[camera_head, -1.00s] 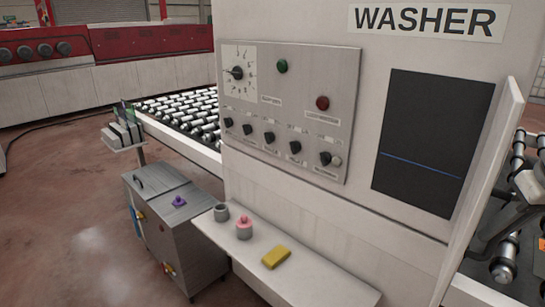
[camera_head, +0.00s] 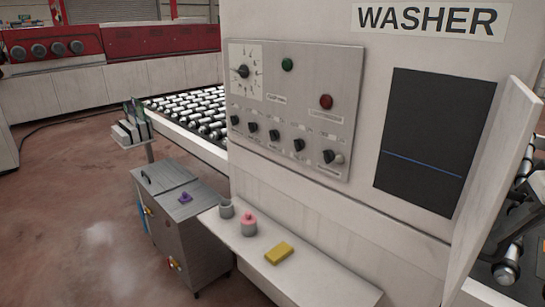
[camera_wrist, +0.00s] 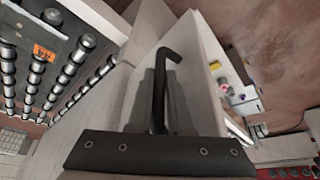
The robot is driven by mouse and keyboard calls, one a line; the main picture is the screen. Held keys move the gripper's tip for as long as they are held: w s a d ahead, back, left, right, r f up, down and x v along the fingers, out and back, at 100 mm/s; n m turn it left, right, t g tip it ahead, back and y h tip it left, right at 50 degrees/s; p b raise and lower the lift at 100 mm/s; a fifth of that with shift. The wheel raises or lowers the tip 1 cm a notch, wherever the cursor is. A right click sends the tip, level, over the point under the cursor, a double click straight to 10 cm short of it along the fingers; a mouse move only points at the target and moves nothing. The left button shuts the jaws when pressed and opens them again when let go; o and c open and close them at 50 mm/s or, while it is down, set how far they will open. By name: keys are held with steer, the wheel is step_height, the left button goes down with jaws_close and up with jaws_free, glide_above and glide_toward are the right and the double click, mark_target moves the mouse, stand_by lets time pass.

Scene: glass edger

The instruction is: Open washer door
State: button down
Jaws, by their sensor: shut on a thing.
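The washer (camera_head: 400,215) is a large pale cabinet with a control panel and a dark window. Its white door (camera_head: 502,185) stands out from the cabinet's right side, partly open, with its inner face toward the head camera. In the wrist view the door (camera_wrist: 205,75) is a pale panel behind a black bent handle (camera_wrist: 170,52). My gripper (camera_wrist: 163,78) is shut on this handle, which runs between its dark fingers. In the head view the door hides the handle and the gripper.
Roller conveyors lie left of the washer (camera_head: 195,112) and behind the door at right (camera_head: 508,268). A ledge (camera_head: 325,283) below the panel bears a yellow sponge (camera_head: 279,253) and two small pots. A metal cart (camera_head: 180,215) stands at left, with open floor beside it.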

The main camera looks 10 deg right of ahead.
steer(key=c, duration=0.8)
jaws_free()
steer(key=shift+c, duration=0.2)
steer(key=p+v, duration=0.2)
steer(key=v, duration=1.5)
steer(key=shift+r, duration=0.2)
steer(key=shift+s, duration=0.15)
